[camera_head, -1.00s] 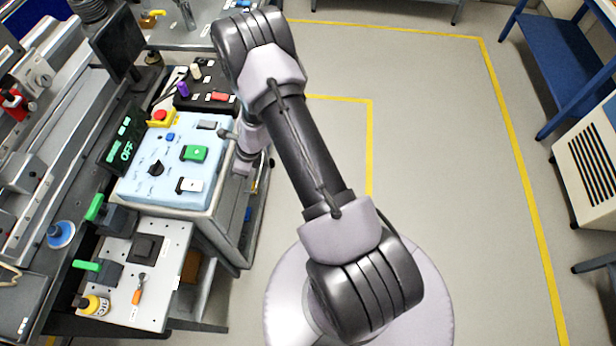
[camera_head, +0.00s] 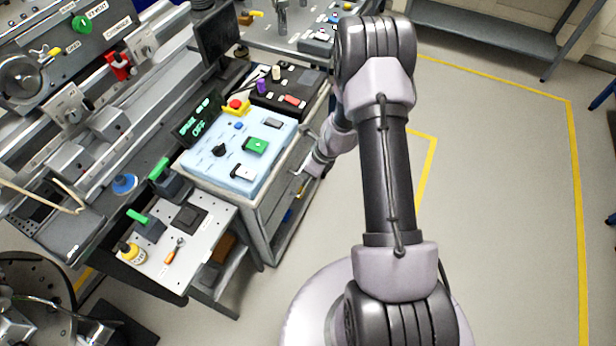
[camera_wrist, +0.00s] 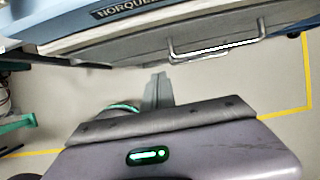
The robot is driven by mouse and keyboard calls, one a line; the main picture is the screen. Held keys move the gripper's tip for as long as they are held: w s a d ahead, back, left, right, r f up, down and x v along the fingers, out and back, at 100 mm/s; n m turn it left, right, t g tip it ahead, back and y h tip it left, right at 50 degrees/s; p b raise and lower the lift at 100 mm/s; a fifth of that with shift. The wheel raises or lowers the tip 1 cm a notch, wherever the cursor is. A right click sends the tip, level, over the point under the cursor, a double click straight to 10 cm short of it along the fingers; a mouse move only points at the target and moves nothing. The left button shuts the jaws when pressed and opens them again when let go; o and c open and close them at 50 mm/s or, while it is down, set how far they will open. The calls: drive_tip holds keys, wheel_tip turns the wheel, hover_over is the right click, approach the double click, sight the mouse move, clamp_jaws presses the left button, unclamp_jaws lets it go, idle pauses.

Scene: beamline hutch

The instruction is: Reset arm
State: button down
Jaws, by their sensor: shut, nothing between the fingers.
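My arm rises from my base in the head view, bends at an elbow near the top and hangs down at the right side of the control bench. My gripper (camera_wrist: 158,90) shows in the wrist view with its narrow grey fingers together and nothing between them. It points toward the bench front, near a drawer with a metal handle (camera_wrist: 215,50); I cannot tell the exact gap. In the head view the fingertips are too small to make out clearly beside the bench.
A pale blue control panel (camera_head: 225,172) with a red stop button (camera_head: 236,105) tops the bench. A black box (camera_head: 290,92) sits behind it. A perforated plate (camera_head: 190,255) holds green-handled clamps and a yellow bottle (camera_head: 133,253). Open floor (camera_head: 500,200) lies to the right.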

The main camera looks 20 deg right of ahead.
drive_tip(key=s+a+r+n, duration=0.1)
drive_tip(key=a+r+n, duration=0.25)
drive_tip(key=r, duration=0.55)
drive_tip(key=s+a+r+n+t+y, duration=0.1)
drive_tip(key=a+r+n, duration=0.25)
drive_tip(key=r, duration=0.65)
drive_tip(key=s+a+r+n, duration=0.2)
drive_tip(key=r+n, duration=0.2)
drive_tip(key=r, duration=0.5)
drive_tip(key=s+a+r+n+b, duration=0.1)
drive_tip(key=s+r+n, duration=0.2)
drive_tip(key=s, duration=0.3)
drive_tip(key=s+a+r+n+t+h, duration=0.1)
drive_tip(key=s+r+n, duration=0.2)
drive_tip(key=s+n, duration=0.2)
drive_tip(key=s+a+r+n+b, duration=0.1)
drive_tip(key=s+a+r+n, duration=0.1)
drive_tip(key=s, duration=0.6)
drive_tip(key=shift+s+r+n+h+b, duration=0.35)
drive_tip(key=shift+r+n, duration=0.4)
drive_tip(key=shift+n, duration=0.45)
